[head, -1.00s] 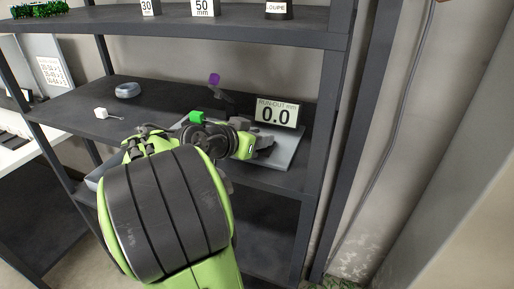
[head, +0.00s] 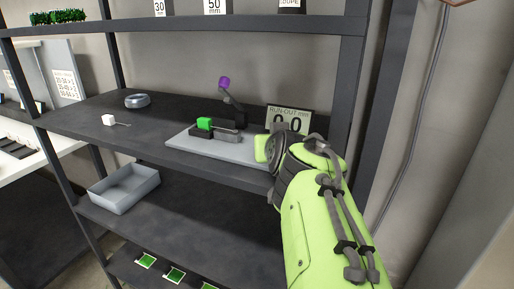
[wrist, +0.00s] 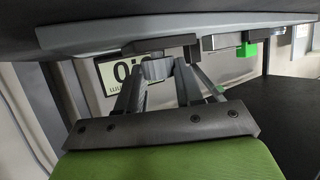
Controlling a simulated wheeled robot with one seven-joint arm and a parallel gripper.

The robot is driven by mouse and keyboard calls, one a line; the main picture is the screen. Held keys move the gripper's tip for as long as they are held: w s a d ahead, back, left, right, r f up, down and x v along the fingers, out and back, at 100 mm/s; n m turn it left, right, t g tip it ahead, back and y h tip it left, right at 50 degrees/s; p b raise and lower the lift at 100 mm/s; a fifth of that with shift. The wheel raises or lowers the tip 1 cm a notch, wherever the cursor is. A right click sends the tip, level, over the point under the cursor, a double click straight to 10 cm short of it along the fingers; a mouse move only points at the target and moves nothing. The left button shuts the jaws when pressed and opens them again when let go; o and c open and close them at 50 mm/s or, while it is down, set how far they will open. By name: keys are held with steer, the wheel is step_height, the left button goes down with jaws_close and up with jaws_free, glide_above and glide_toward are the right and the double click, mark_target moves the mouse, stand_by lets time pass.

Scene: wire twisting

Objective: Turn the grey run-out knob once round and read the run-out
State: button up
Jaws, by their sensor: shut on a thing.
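The run-out rig stands on a pale grey plate (head: 190,142) on the middle shelf. It carries a bright green block (head: 204,124) on a dark holder and a tilted post with a purple top (head: 224,83). The run-out display (head: 290,116) seems to read 0.0, its lower part covered by my arm. In the wrist view, turned upside down, the display (wrist: 117,73) is partly behind my fingers. My gripper (wrist: 160,75) is shut on the grey knob (wrist: 156,68) at the plate's right end. In the head view my arm hides the knob and fingertips.
A white cube with a thin rod (head: 108,120) and a grey ring (head: 138,100) lie on the left of the shelf. An empty grey tray (head: 125,190) is on the shelf below. A dark rack post (head: 345,100) stands close right of the display.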

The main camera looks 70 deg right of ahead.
steer(key=shift+n+t+y, duration=0.3)
steer(key=shift+n+t, duration=0.1)
steer(key=shift+n, duration=0.1)
steer(key=o, duration=1)
steer(key=shift+o, duration=0.2)
